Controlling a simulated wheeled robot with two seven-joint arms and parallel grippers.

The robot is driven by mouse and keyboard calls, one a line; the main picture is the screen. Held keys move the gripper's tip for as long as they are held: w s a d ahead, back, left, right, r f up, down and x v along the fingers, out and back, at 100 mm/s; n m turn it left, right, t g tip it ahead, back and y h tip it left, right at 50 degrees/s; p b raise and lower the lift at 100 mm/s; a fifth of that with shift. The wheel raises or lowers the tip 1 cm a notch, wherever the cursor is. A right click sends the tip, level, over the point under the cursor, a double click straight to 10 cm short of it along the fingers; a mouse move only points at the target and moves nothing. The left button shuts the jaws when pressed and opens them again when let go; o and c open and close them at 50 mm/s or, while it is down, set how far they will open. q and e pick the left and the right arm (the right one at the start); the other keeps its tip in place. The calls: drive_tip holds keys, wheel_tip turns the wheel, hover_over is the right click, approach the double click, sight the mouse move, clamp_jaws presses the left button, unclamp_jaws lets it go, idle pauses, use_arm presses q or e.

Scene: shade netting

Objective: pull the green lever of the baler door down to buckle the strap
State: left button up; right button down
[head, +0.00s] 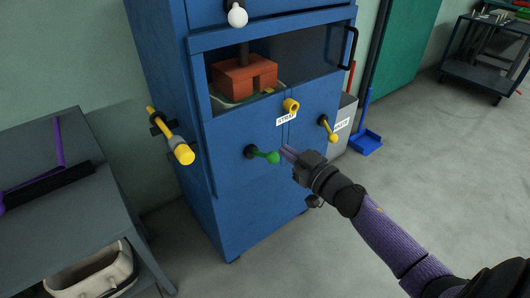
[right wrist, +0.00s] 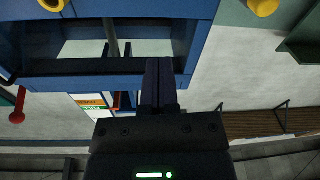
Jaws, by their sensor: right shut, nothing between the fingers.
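The green lever (head: 270,156) sticks out from a black pivot on the blue baler door (head: 230,175), its knob pointing right and slightly down in the head view. My right gripper (head: 287,152) is shut and empty, its fingertips close to the right of the green knob; I cannot tell whether they touch. In the right wrist view its fingers (right wrist: 159,85) are together before the blue machine, and I cannot make out the green lever there. A strap label (head: 286,121) sits above the lever. My left gripper is not in view.
A yellow knob (head: 291,105) and a yellow lever (head: 328,128) are above and right of the green lever. A yellow handle (head: 183,153) juts from the baler's left side. A red block (head: 244,78) sits in the opening.

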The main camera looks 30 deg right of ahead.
sight(275, 158)
drive_tip(key=w, duration=0.2)
drive_tip(key=w+b, duration=0.1)
drive_tip(key=w, duration=0.1)
drive_tip(key=w+b, duration=0.1)
drive_tip(key=shift+w+a+f, duration=0.15)
drive_tip(key=shift+w+a, duration=0.2)
drive_tip(key=shift+w, duration=0.05)
drive_tip(key=f+b, duration=0.3)
drive_tip(key=shift+s+d+f, duration=0.1)
drive_tip(key=shift+d+f, duration=0.05)
drive_tip(key=shift+d, duration=0.15)
drive_tip(key=shift+s+f, duration=0.1)
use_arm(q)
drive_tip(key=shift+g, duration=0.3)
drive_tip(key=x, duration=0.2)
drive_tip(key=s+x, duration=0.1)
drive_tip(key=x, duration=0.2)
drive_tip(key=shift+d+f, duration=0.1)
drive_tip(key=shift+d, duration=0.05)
use_arm(e)
drive_tip(key=shift+d, duration=0.1)
